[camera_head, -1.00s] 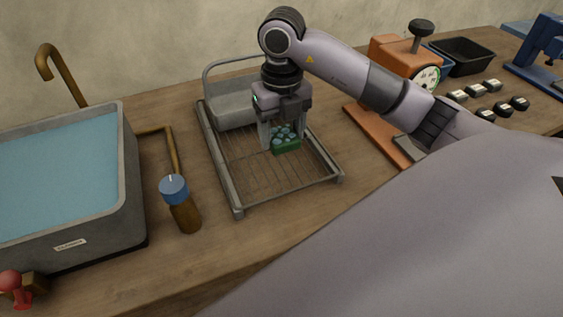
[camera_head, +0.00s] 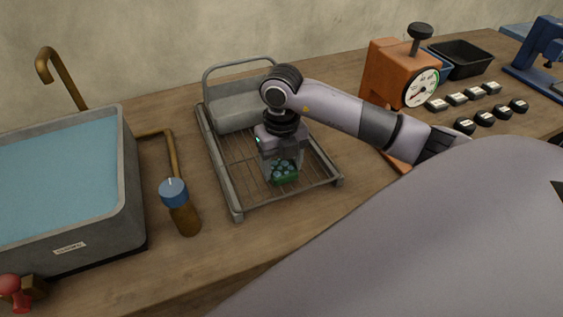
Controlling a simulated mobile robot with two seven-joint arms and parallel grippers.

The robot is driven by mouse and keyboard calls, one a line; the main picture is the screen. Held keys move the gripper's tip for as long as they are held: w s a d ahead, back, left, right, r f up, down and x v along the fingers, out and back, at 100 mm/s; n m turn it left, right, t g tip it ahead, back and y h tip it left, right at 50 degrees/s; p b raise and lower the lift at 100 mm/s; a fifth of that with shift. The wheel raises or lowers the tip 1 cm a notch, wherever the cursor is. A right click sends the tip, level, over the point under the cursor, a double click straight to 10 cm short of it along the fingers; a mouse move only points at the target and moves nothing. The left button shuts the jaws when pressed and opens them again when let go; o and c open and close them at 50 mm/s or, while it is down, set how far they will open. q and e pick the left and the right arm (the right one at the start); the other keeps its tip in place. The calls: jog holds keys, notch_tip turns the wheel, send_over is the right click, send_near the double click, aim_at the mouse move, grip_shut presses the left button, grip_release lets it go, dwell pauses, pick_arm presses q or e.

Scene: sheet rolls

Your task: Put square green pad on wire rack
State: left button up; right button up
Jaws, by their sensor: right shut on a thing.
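The green pad (camera_head: 284,180), with several blue-grey round marks on its face, is over the middle to front of the wire rack (camera_head: 242,187). My right gripper (camera_head: 283,175) points down and is shut on the pad, with its fingers at the pad's sides. The pad is low at the rack's wires; I cannot tell if it touches them. The rack is a grey metal frame with thin wires and a raised handle at the back. My left gripper is not in view.
An orange dial device (camera_head: 399,75), black tray (camera_head: 461,58) and several small blocks stand right. The rack's left wires are bare.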

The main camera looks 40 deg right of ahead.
aim_at(281, 167)
jog(key=o, duration=1.1)
notch_tip(281, 167, up, 12)
jog(key=shift+p, duration=0.4)
jog(key=shift+r, duration=0.1)
